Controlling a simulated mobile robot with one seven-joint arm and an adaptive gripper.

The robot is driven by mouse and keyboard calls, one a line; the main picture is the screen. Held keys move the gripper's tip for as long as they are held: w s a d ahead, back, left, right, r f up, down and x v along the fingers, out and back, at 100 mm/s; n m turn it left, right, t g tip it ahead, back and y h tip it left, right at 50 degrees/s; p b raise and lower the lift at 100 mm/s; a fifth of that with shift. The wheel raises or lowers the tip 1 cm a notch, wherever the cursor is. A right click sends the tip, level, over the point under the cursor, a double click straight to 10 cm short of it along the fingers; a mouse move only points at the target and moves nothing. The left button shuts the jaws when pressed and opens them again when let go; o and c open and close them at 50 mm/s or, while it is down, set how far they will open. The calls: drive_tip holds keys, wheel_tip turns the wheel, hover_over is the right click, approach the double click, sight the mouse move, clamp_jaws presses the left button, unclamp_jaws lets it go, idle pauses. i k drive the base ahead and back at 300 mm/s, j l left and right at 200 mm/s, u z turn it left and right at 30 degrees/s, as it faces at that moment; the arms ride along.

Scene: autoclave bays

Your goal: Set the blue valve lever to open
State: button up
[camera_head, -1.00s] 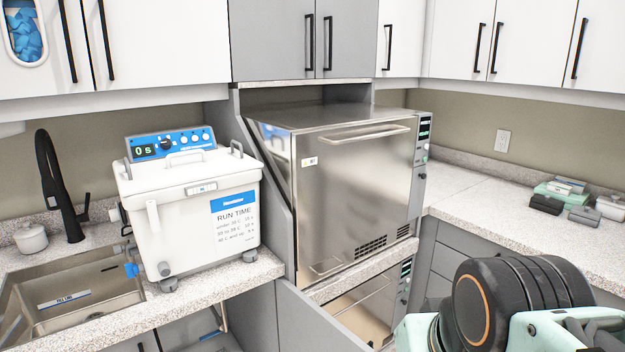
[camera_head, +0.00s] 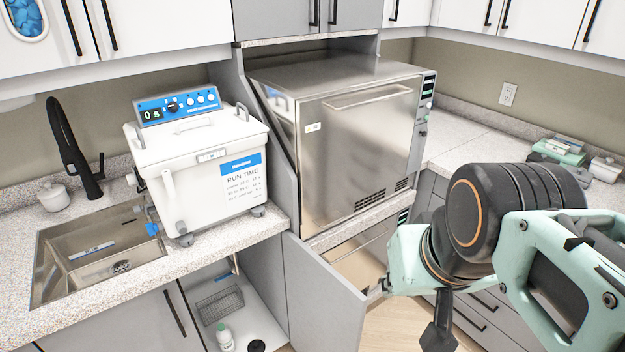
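The small blue valve lever (camera_head: 152,229) is at the lower left side of the white machine (camera_head: 205,185), just above the sink's right edge. Its exact angle is too small to read. My mint and black arm fills the lower right, far from the lever, with the machine and a steel autoclave lying between them in the picture. A dark end piece, perhaps part of my gripper (camera_head: 438,335), hangs below the arm at the bottom edge. Its fingers cannot be made out, and nothing held shows.
The sink (camera_head: 75,235) and black faucet (camera_head: 72,150) are left of the machine. A steel autoclave (camera_head: 350,135) stands right of it. A grey cabinet door (camera_head: 325,295) stands open below, beside a cabinet holding a wire basket (camera_head: 220,303) and white bottle (camera_head: 225,338). Small boxes lie on the right counter.

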sight(229, 273)
drive_tip(key=i+l+u, duration=0.1)
drive_tip(key=u, duration=0.95)
drive_tip(key=l+u, duration=0.65)
drive_tip(key=k+l+u, duration=0.2)
drive_tip(key=l, duration=0.2)
drive_tip(key=l+u, duration=0.15)
drive_tip(key=l, duration=0.25)
drive_tip(key=k+l, duration=0.15)
drive_tip(key=l, duration=0.25)
drive_tip(key=k+l+u, duration=0.1)
drive_tip(key=l, duration=0.3)
drive_tip(key=l+u, duration=0.15)
drive_tip(key=l, duration=0.5)
drive_tip(key=i+l+u, duration=0.2)
drive_tip(key=l+u, duration=0.15)
drive_tip(key=l, duration=0.2)
drive_tip(key=k+j+z, duration=0.15)
drive_tip(key=j, duration=0.15)
drive_tip(key=j+z, duration=0.15)
drive_tip(key=j, duration=0.15)
drive_tip(key=k+j+z, duration=0.1)
drive_tip(key=j, duration=0.2)
